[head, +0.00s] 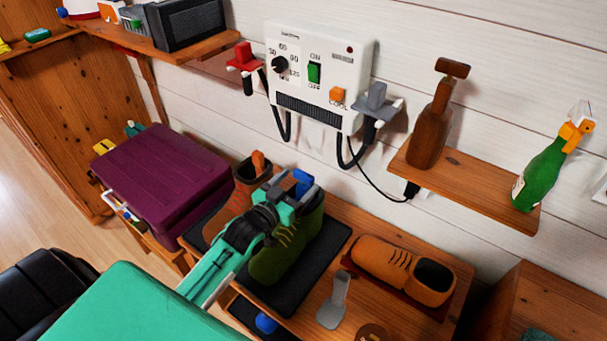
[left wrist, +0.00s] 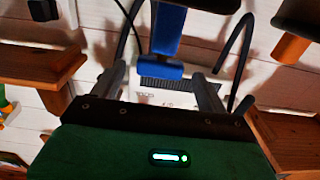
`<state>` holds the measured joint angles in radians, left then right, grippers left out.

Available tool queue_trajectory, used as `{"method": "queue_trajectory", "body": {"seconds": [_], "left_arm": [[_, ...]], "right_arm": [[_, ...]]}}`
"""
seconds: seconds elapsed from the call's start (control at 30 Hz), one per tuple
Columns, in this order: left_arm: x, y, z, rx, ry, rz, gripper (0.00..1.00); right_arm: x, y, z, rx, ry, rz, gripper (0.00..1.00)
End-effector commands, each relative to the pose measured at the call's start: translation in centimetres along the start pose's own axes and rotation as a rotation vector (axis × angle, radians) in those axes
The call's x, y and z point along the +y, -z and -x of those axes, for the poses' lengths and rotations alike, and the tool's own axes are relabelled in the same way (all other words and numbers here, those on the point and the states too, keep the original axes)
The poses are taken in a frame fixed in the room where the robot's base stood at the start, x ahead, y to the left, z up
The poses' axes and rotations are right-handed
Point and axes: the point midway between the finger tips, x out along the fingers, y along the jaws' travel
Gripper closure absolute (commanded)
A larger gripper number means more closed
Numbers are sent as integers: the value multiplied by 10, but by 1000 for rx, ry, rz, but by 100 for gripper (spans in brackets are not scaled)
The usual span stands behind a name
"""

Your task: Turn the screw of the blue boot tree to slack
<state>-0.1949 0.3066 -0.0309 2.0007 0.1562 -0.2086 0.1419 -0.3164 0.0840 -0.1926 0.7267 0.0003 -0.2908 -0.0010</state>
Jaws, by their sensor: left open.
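The blue boot tree (head: 301,180) stands in the green boot (head: 288,247) on the bench; its blue top shows beside my gripper's fingers in the head view. My left gripper (head: 291,194) is open over the top of this boot. In the left wrist view the blue T-shaped screw handle (left wrist: 168,38) lies between the two open fingers, with a gap on each side. The boot's opening is partly hidden by my gripper. My right gripper is not in view.
A brown boot with an orange boot tree (head: 258,163) stands close on the left. An orange shoe (head: 405,268) and a grey shoehorn (head: 334,302) lie to the right. A white control box (head: 318,68) with hanging cables is on the wall behind. A purple case (head: 170,180) sits left.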

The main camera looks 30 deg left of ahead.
Motion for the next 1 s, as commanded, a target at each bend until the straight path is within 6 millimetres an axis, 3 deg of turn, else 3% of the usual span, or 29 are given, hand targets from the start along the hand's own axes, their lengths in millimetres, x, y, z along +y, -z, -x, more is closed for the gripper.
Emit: {"method": "queue_trajectory", "body": {"seconds": [0.1,0.3,0.63,0.67,0.87,1.0], "left_arm": [[0,1,-17,1,0,0,24],[0,0,-32,0,0,0,24],[0,0,-35,-1,0,-1,24],[0,0,-35,-1,0,-1,26],[0,0,-35,-1,0,-1,65],[0,0,-35,-1,2,0,69]], "right_arm": [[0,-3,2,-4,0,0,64],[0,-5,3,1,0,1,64],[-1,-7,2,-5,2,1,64],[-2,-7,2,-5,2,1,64],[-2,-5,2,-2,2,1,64],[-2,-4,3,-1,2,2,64]]}}
